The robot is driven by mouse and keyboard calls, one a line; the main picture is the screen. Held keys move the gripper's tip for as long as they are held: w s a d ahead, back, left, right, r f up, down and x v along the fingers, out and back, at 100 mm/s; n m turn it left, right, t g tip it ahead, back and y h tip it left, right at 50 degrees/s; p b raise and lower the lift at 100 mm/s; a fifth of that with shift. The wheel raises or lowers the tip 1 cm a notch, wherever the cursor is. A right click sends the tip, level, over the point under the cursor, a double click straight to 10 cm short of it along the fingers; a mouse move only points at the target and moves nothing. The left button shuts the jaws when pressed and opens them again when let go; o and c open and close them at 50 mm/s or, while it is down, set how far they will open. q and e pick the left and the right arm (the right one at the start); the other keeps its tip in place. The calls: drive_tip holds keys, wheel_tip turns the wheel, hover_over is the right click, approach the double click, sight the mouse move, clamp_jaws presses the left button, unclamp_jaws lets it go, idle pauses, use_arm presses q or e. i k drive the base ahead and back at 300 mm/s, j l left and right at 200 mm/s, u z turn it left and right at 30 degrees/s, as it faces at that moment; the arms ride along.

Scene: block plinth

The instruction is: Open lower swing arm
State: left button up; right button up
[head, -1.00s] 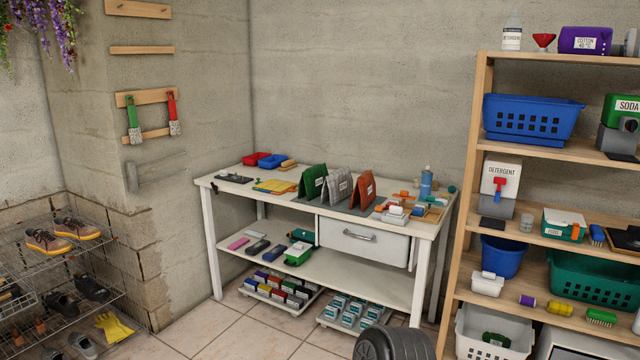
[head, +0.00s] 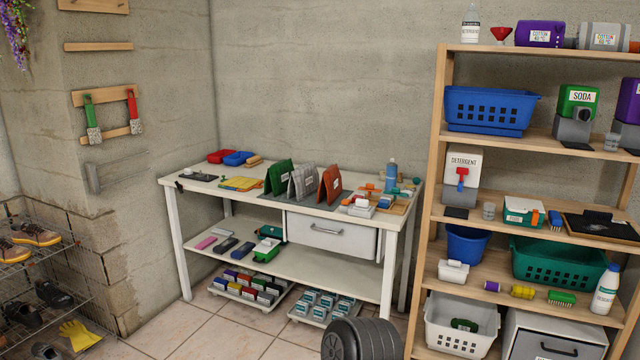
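On the left wall, a weathered grey wooden arm (head: 118,168) sits below the brush racks. It looks folded nearly flat along the wall, with a short upright block at its left end; I cannot make out a hinge. Above it, a wooden rack (head: 93,97) has a green-handled brush (head: 90,118) and a red-handled brush (head: 133,110) hanging from it. A lower wooden bar (head: 122,132) runs behind the bristles. I cannot tell for sure which piece is the lower swing arm. Neither of my grippers is in view.
A white workbench (head: 192,186) with a drawer (head: 331,234) stands in the corner. A loaded wooden shelf unit (head: 429,200) stands at right. A wire shoe rack (head: 72,268) stands below the grey arm at left. Tiled floor (head: 190,335) shows in front of the bench.

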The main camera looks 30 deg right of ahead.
sight(150, 169)
drive_tip(key=i+l, duration=0.1)
drive_tip(key=i, duration=0.45)
drive_tip(key=i+l, duration=0.15)
drive_tip(key=i, duration=0.4)
drive_tip(key=i+l, duration=0.1)
drive_tip(key=i, duration=0.45)
drive_tip(key=i+l+u, duration=0.1)
drive_tip(key=i, duration=0.45)
drive_tip(key=i+l, duration=0.2)
drive_tip(key=i, duration=0.35)
drive_tip(key=i+l, duration=0.15)
drive_tip(key=i, duration=0.4)
